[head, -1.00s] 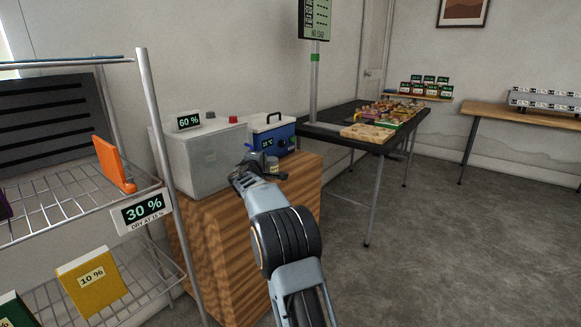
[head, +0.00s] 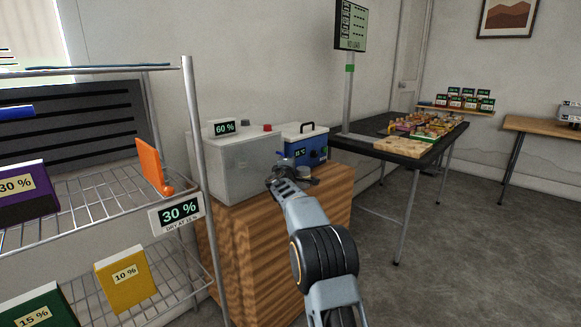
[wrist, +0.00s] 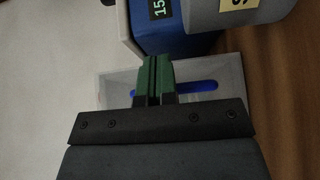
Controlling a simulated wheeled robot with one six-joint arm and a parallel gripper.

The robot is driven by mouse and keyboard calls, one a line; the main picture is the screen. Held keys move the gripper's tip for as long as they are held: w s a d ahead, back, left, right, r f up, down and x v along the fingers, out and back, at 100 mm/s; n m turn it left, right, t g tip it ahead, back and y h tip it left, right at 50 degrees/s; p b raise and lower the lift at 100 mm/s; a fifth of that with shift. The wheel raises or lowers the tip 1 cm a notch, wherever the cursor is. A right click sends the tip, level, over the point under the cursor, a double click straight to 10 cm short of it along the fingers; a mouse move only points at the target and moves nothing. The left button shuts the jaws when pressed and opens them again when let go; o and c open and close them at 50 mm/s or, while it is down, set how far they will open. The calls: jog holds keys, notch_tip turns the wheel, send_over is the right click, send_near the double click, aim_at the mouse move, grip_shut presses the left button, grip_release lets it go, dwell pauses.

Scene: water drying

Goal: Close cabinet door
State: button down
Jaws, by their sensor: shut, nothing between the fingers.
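A pale grey cabinet box (head: 240,165) with a 60 % display (head: 224,127) on top stands on a wooden stand in the head view. I cannot tell its door clearly from its front, nor whether it is open or shut. My gripper (head: 274,183) is at the box's right front edge, close to it; contact is unclear. In the wrist view my gripper (wrist: 154,66) has its green fingers shut together, with nothing between them. Behind them lies a pale, see-through rectangular piece (wrist: 112,92) with a blue strip (wrist: 203,86).
A blue device (head: 306,148) with a handle stands right of the box on the wooden stand (head: 250,255). A wire shelf (head: 90,195) with coloured packs is close on the left. A black table (head: 375,143) stands behind right. The floor at right is clear.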

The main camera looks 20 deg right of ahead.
jog(key=shift+s+d+f+b, duration=0.1)
jog(key=shift+s+f+b, duration=0.2)
jog(key=shift+b, duration=0.45)
jog(key=shift+s+d+r+b, duration=0.55)
jog(key=shift+s+d+b, duration=1.3)
jog(key=shift+s+d, duration=2.85)
jog(key=s+a+r+m+g+p, duration=0.3)
jog(key=s+a+r+m+p, duration=0.15)
jog(key=s+r+p, duration=0.45)
jog(key=s+a+r+m+g+p, duration=0.2)
jog(key=s+a+r+m+p, duration=0.35)
jog(key=p, duration=0.65)
jog(key=s+a+r+g+y+p, duration=0.3)
jog(key=s+a+y+p, duration=0.1)
jog(key=s+a+p, duration=0.4)
jog(key=s+a+r+m+g+y+p, duration=0.1)
jog(key=s+a+r+g+y+p, duration=0.2)
jog(key=s+a+p, duration=0.6)
jog(key=s+r+y+p, duration=0.1)
jog(key=s+y+p, duration=0.1)
jog(key=s+p, duration=0.2)
jog(key=shift+s+a+m, duration=0.3)
jog(key=shift+s, duration=0.7)
jog(key=c, duration=1.8)
grip_release()
jog(key=shift+r, duration=0.1)
